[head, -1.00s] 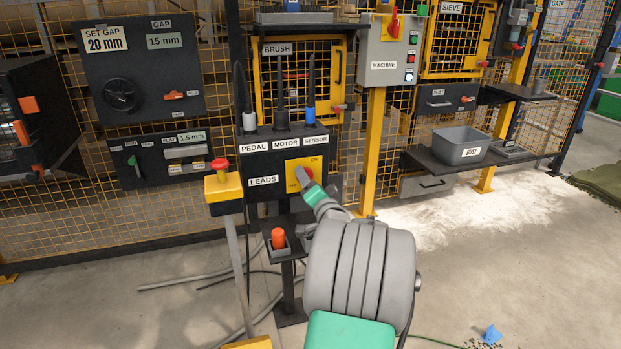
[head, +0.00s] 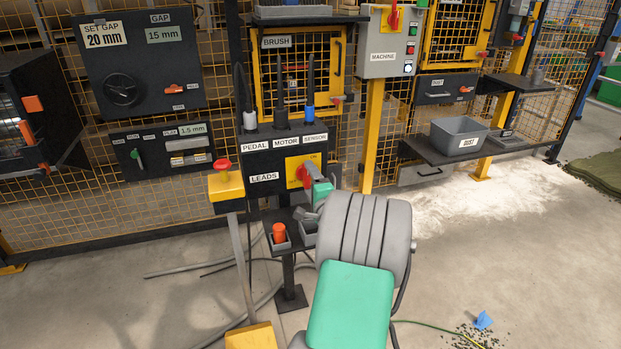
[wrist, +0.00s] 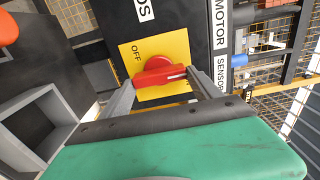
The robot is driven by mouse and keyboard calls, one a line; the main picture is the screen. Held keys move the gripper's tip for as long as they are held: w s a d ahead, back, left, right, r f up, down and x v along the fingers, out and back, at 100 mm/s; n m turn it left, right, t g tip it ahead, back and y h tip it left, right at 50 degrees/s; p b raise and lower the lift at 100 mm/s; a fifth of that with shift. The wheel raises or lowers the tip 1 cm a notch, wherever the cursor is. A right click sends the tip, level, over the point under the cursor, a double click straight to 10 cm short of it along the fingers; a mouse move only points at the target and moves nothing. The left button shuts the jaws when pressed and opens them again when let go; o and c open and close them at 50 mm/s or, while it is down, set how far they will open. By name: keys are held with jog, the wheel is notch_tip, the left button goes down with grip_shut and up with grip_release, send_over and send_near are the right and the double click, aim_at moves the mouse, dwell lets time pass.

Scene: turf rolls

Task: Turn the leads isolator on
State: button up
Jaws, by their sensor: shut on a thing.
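The leads isolator is a red rotary handle (head: 304,173) on a yellow plate (head: 292,179), on a dark box labelled LEADS. In the wrist view the handle (wrist: 160,77) lies across the picture, its white-marked end toward the MOTOR and SENSOR labels. The word OFF shows on the plate (wrist: 128,52), off to the handle's side. In the wrist view no ON mark can be made out. My gripper (wrist: 162,82) is shut on the handle, one finger at each end. In the head view my gripper (head: 310,178) reaches the handle from the right, its fingertips partly hidden.
A yellow pedestal with a red button (head: 222,165) stands left of the box. A small shelf below holds an orange piece (head: 279,233) in a grey holder. Several plugs with leads stand on the box. A grey bin (head: 458,137) is on a shelf at right.

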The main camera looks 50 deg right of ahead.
dwell(0.4)
jog(key=o, duration=1.4)
jog(key=v, duration=0.7)
jog(key=shift+s+a+p, duration=0.2)
jog(key=shift+s+p, duration=0.15)
